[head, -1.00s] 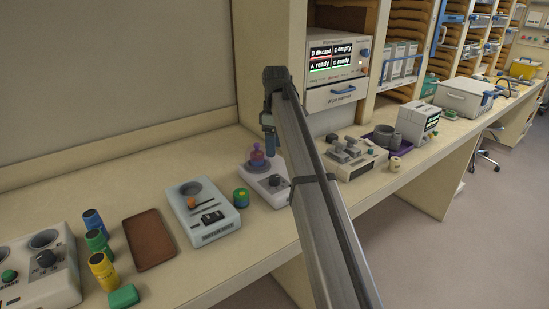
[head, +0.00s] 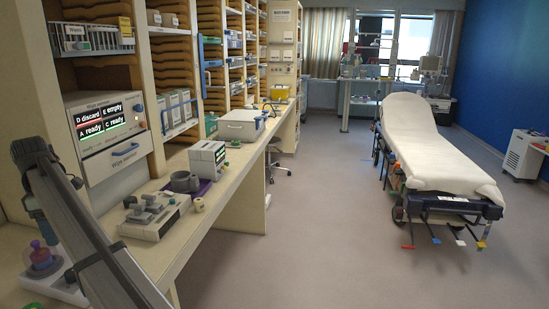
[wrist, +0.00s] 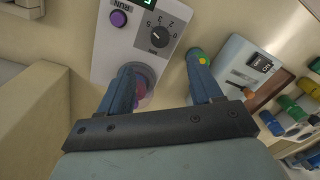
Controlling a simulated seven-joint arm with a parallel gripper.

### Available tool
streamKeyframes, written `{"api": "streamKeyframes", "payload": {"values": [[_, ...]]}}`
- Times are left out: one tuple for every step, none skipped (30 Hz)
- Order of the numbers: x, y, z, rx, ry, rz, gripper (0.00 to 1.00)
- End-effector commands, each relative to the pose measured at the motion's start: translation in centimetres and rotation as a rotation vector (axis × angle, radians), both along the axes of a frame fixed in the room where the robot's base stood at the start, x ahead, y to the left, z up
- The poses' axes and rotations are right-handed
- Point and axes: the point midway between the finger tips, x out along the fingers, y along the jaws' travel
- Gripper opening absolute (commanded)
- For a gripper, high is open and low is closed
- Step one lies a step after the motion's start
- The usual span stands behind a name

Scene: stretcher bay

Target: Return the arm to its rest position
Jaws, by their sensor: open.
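My gripper (wrist: 164,88) is open and empty in the wrist view, its two blue fingers apart above the counter. Below the left finger is a white device with a dial (wrist: 150,35), with a round purple-pink item (wrist: 142,85) on it, partly hidden by that finger. A green-topped jar (wrist: 197,56) shows just beyond the right finger's tip. In the head view my arm rises at the lower left, and the end of it hangs over the counter beside the purple-topped flask (head: 40,255).
The wipe warmer cabinet (head: 108,135) stands close behind my arm. A device with grey blocks (head: 152,215), a purple tray (head: 188,187) and a small display unit (head: 208,160) line the counter (head: 235,180). A stretcher (head: 435,145) stands across open floor at the right.

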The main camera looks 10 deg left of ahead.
Motion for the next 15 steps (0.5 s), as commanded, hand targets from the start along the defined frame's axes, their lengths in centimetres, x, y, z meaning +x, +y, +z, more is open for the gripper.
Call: {"api": "streamKeyframes", "payload": {"values": [[0.2,-1.2,-1.0,-0.007,-0.002,-0.017,0.65],[0.4,-2.0,-1.7,-0.011,-0.004,-0.03,0.65],[0.7,-3.3,-2.8,-0.019,-0.008,-0.052,0.65],[1.0,-4.4,-3.7,-0.027,-0.012,-0.073,0.65],[1.3,-5.6,-4.8,-0.035,-0.016,-0.094,0.65],[1.7,-7.5,-6.4,-0.047,-0.021,-0.129,0.65],[1.9,-8.9,-7.5,-0.056,-0.026,-0.154,0.65],[2.2,-10.4,-8.7,-0.066,-0.032,-0.183,0.65],[2.6,-12.4,-10.2,-0.078,-0.039,-0.219,0.65],[2.8,-13.8,-11.3,-0.087,-0.044,-0.247,0.65],[3.0,-15.3,-12.5,-0.096,-0.051,-0.274,0.65],[3.3,-17.3,-13.9,-0.11,-0.059,-0.312,0.65],[3.4,-18.7,-15.0,-0.119,-0.063,-0.339,0.65],[3.7,-20.2,-16.1,-0.13,-0.068,-0.367,0.65],[3.9,-22.2,-17.5,-0.142,-0.075,-0.404,0.65]]}}
